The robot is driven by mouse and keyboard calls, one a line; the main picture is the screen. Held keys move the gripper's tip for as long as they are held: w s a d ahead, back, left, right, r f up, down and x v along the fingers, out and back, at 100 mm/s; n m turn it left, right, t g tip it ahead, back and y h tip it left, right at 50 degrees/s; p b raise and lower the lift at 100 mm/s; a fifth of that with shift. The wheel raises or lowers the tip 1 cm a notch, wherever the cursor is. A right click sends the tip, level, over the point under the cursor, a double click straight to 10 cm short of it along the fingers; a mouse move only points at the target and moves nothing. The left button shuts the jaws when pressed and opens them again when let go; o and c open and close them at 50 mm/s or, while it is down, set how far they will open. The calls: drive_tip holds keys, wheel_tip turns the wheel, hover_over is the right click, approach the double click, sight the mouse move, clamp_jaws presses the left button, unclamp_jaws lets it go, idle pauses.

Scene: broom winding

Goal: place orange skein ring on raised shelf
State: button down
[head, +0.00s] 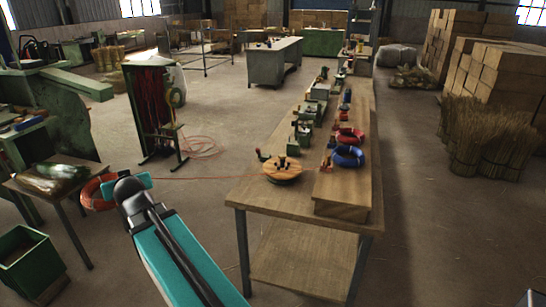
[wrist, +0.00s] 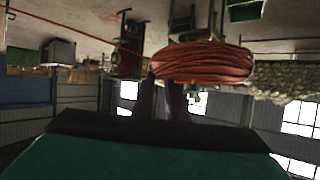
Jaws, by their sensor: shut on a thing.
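The orange skein ring (head: 97,193) shows in the head view at the left, at the end of my teal arm. My gripper (wrist: 165,80) is shut on the ring, which also fills the upper middle of the wrist view (wrist: 205,62). In the head view the arm end hides part of the ring. The raised shelf (head: 345,210) is a long wooden step on the right side of the workbench. A blue skein ring (head: 347,156) and a red skein ring (head: 349,136) lie on it. The held ring is left of the bench, apart from the shelf.
The workbench (head: 262,190) carries a round wooden disc (head: 283,173) and several green devices. A side table (head: 50,183) with a wrapped bundle stands at the left, close to the ring. A green bin (head: 30,262) is below it. The shelf's near end is bare.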

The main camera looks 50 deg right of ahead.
drive_tip(key=s+d+f+m+g+h+b, duration=0.1)
drive_tip(key=s+d+f+m+g+h, duration=0.15)
drive_tip(key=s+d, duration=0.55)
drive_tip(key=s+d+f+m+g+h, duration=0.2)
drive_tip(key=s+d+m+h, duration=0.15)
drive_tip(key=d, duration=0.95)
drive_tip(key=s+d+f+m+g+h+b, duration=0.1)
drive_tip(key=s+d+f+m+g+h, duration=0.15)
drive_tip(key=s+d, duration=0.55)
drive_tip(key=s+d+f+m+g+b, duration=0.1)
drive_tip(key=s+d+m+g, duration=0.8)
drive_tip(key=s+d, duration=1.1)
drive_tip(key=s, duration=0.4)
drive_tip(key=shift+s+d+f+m, duration=0.25)
drive_tip(key=shift+s+d+m, duration=0.05)
drive_tip(key=shift+s+m, duration=0.05)
drive_tip(key=s+d+p, duration=0.1)
drive_tip(key=d, duration=0.3)
drive_tip(key=s+d+f+p, duration=0.1)
drive_tip(key=d+p, duration=0.1)
drive_tip(key=d, duration=0.3)
drive_tip(key=s+d+p, duration=0.1)
drive_tip(key=s+d, duration=0.1)
drive_tip(key=d, duration=0.3)
drive_tip(key=shift+d+f, duration=0.1)
drive_tip(key=shift+f, duration=0.1)
